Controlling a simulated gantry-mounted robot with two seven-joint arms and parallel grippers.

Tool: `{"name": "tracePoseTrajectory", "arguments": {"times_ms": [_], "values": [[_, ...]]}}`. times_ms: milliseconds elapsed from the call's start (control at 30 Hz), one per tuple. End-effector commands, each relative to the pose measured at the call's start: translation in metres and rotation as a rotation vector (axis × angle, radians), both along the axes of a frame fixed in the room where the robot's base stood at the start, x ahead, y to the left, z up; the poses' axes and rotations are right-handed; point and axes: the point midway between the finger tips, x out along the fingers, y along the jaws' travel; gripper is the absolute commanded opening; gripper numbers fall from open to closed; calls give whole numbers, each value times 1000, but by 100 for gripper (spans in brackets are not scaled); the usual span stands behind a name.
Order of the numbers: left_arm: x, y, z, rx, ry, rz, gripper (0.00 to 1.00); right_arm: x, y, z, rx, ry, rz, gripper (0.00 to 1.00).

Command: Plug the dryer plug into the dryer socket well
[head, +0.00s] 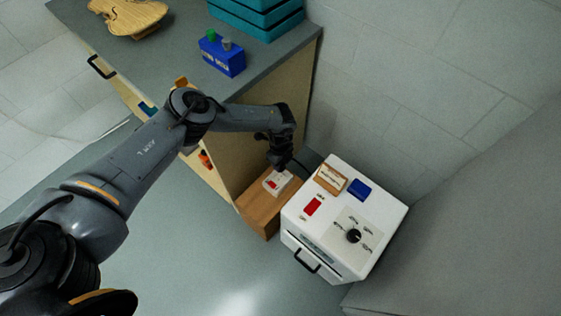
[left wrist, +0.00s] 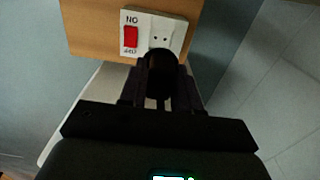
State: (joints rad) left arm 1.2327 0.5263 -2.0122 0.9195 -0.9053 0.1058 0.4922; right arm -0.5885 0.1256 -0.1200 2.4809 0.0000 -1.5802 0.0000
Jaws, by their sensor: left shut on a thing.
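The dryer socket (head: 277,183) is a white plate with a red switch, on top of a wooden block (head: 258,207) beside the white dryer box (head: 330,225). My left gripper (head: 279,163) is over the socket's far edge. In the left wrist view my left gripper (left wrist: 161,88) is shut on the black dryer plug (left wrist: 161,62). The plug overlaps the lower right of the socket plate (left wrist: 171,22); two dark holes show just above it. The plug's pins are hidden, so I cannot tell whether it touches the plate. My right gripper is not in view.
The dryer box stands close on the right, with a dial, a red switch and a blue block (head: 359,190) on top. The workbench (head: 175,50) holds a violin body (head: 128,14), a blue holder (head: 222,55) and teal trays (head: 257,15). A wall lies behind.

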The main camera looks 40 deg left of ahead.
Motion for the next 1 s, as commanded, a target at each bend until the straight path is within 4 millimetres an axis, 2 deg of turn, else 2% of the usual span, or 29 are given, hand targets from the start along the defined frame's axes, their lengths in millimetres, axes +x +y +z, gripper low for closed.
{"name": "tracePoseTrajectory", "arguments": {"times_ms": [267, 1000], "values": [[0, 0, 1, -1, 0, 1, 5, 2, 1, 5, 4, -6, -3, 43], [0, 0, -52, 0, -1, 0, 5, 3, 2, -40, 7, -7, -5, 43]]}}
